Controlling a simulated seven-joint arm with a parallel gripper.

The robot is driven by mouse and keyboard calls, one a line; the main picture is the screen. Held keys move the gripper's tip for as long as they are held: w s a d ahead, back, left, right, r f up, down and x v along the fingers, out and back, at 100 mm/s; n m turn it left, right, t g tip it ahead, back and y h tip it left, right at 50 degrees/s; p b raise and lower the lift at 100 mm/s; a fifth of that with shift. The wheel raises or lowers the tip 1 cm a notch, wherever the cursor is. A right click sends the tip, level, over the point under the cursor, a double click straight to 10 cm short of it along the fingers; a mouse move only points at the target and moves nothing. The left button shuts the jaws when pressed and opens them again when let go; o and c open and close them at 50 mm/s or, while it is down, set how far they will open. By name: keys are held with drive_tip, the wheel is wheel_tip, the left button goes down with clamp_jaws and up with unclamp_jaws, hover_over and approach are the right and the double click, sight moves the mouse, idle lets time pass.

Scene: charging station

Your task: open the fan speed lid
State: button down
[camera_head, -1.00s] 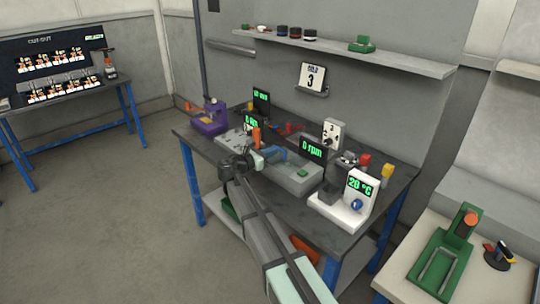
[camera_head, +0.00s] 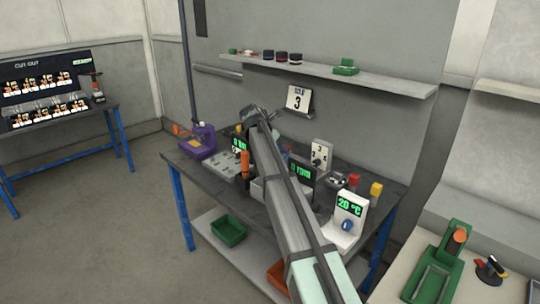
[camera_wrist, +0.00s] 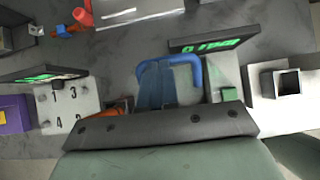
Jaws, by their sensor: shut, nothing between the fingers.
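In the wrist view, a blue U-shaped handle (camera_wrist: 165,62) stands just beyond my gripper, beside the display (camera_wrist: 212,45) that shows an rpm reading. A bluish, see-through part, possibly the lid, lies below the handle; its edges are hard to make out. In the head view, my arm mostly hides the handle and the box under it, and partly covers the rpm display (camera_head: 301,172). My gripper (camera_head: 254,113) is shut and empty, raised above the back of the bench. Its fingertips are not clear, and I cannot tell whether it touches the handle.
A wall shelf (camera_head: 390,82) runs above. A green bin (camera_head: 229,231) sits on the lower shelf. The floor at left is clear.

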drive_tip(key=shift+g+y, duration=0.9)
drive_tip(key=shift+w+d+r, duration=0.15)
drive_tip(key=shift+w+d, duration=0.8)
drive_tip(key=shift+w+d+r, duration=0.15)
drive_tip(key=shift+w+d, duration=0.8)
drive_tip(key=shift+r, duration=0.1)
